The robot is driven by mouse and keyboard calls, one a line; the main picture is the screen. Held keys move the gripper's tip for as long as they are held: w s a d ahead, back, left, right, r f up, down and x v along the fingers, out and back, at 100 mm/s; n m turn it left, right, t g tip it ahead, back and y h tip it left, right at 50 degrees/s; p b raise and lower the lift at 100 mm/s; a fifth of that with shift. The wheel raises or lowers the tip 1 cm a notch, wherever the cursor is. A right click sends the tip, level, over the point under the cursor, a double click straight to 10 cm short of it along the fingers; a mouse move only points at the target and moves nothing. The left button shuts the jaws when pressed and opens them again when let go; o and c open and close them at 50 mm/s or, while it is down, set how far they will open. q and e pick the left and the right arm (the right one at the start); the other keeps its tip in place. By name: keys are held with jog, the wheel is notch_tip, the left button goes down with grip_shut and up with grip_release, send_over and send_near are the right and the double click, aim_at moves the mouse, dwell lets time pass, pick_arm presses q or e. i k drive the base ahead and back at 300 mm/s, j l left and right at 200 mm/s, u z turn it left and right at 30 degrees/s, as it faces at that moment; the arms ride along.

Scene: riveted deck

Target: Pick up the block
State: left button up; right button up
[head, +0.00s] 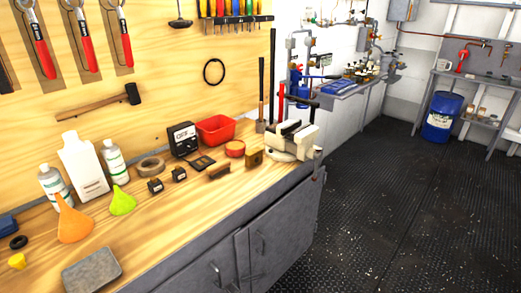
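A small brown wooden block (255,159) sits on the wooden workbench (200,207), near its far right end. It stands just left of a pale bench vise (290,143) and right of a round red-orange tin (235,149). Two small dark cube-like pieces, one (155,186) and another (179,174), lie farther left on the bench. I cannot tell exactly what they are. Neither of my grippers shows in the head view.
A brush (218,171), red bin (215,130), black meter (183,139) and tape roll (150,167) surround the block's area. White bottles (84,166), an orange funnel (73,222) and a grey tin (91,271) stand left. The dark floor (400,215) at right is clear.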

aim_at(253, 157)
jog(key=i+l, duration=0.75)
jog(key=i, duration=0.1)
